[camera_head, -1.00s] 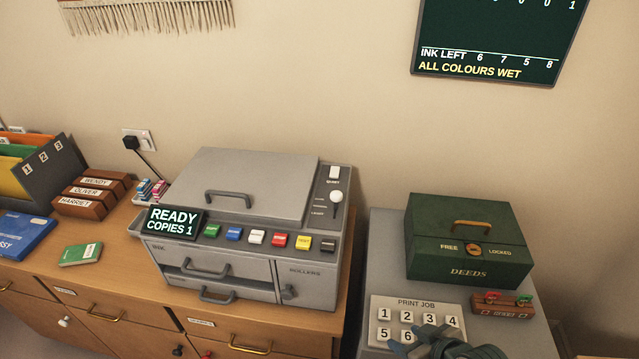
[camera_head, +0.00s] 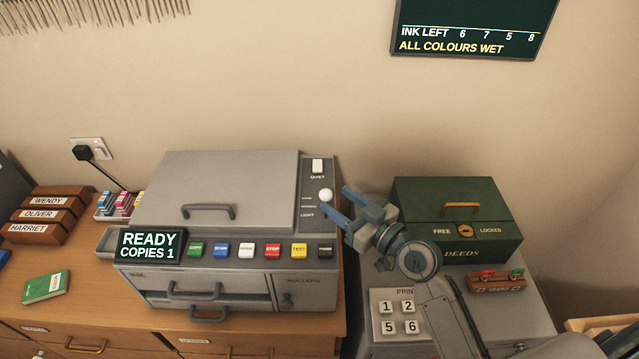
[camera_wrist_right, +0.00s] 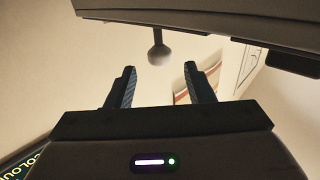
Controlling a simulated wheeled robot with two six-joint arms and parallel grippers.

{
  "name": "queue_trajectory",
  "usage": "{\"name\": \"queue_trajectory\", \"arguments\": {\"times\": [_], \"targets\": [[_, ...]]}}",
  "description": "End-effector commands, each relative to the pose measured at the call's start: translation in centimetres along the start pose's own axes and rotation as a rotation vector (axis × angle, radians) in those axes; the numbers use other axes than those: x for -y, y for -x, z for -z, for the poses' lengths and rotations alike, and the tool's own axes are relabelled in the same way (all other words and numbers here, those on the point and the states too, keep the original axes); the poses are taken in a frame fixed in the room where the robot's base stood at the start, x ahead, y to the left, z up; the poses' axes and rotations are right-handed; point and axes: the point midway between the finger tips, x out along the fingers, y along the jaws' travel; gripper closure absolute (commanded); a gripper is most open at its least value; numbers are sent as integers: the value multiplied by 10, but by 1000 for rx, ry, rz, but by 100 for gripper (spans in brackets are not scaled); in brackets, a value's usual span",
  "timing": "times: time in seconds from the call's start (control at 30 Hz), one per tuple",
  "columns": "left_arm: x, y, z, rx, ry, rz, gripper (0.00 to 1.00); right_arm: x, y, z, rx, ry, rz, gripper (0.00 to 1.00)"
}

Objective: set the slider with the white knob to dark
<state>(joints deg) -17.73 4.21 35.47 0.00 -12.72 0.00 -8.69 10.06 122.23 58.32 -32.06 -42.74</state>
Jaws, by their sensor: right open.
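The slider's white knob (camera_head: 326,195) stands on the right side panel of the grey copier (camera_head: 220,190), beside small labels; the lowest reads LIGHT and the upper ones are too small to read surely. My right gripper (camera_head: 338,204) is just right of the knob, its blue fingers open and pointing at it. In the right wrist view the round knob (camera_wrist_right: 159,50) on its stem looks dark and lies beyond and between the open fingertips (camera_wrist_right: 160,72), not touching them. My left gripper is out of view.
A white QUIET switch (camera_head: 317,165) sits just above the slider. A row of coloured buttons, including a red STOP button (camera_head: 272,251), runs along the copier's front. A green DEEDS box (camera_head: 455,215) stands close to the right of my arm.

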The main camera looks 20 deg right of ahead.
Motion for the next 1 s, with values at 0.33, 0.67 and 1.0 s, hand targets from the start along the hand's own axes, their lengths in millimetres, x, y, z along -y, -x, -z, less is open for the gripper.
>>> {"name": "queue_trajectory", "arguments": {"times": [0.33, 0.67, 1.0], "targets": [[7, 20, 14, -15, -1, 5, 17, 1, -56, 2, 1, -3, 1, 52], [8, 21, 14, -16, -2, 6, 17, 1, -64, 0, 2, 0, 2, 52], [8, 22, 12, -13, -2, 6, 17, 1, -64, 0, 2, 0, 2, 100]]}}
